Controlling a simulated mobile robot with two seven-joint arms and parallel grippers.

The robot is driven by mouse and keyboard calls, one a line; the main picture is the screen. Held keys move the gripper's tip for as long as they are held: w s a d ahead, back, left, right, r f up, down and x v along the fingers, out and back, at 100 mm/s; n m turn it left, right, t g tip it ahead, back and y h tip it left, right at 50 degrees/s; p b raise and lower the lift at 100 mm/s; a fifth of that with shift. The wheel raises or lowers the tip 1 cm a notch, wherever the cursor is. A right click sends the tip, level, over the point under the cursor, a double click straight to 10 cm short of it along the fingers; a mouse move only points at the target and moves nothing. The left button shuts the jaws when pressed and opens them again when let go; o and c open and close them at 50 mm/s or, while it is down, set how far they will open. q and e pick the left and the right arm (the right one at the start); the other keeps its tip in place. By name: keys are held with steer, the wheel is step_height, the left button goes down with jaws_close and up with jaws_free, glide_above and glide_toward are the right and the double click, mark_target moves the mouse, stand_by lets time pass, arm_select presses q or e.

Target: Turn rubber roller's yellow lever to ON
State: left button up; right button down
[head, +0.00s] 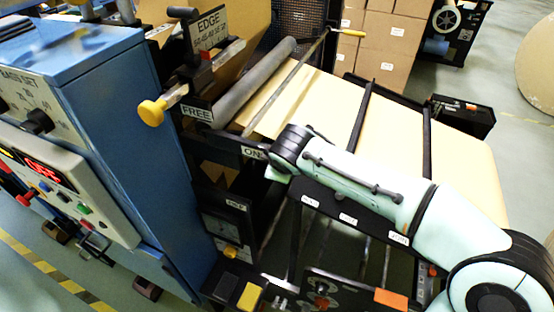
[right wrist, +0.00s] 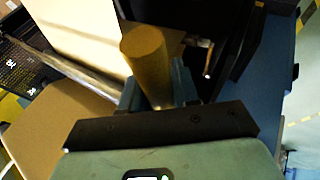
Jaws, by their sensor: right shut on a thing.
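The grey rubber roller (head: 255,80) lies across the near end of the paper web, beside the blue machine. A FREE label (head: 197,112) is on the dark frame by its lower end, and an ON label (head: 254,153) is lower right on the frame. My right gripper (right wrist: 157,88) is shut on a thick yellow cylinder (right wrist: 146,52), which looks like a lever handle. In the head view my right wrist is beside the ON label and hides the held handle, so I cannot tell the lever's exact angle. My left gripper is out of view.
A yellow knob (head: 152,112) sticks out left of the FREE label. A rod with a yellow handle (head: 350,32) crosses above the paper (head: 320,95). The blue machine (head: 110,90) fills the left side. Cardboard boxes (head: 385,45) stand behind. Open floor shows at right.

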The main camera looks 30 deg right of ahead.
steer(key=shift+r, duration=0.25)
steer(key=c, duration=1.2)
jaws_free()
steer(key=shift+f, duration=0.1)
steer(key=v, duration=1.3)
steer(key=shift+s, duration=0.2)
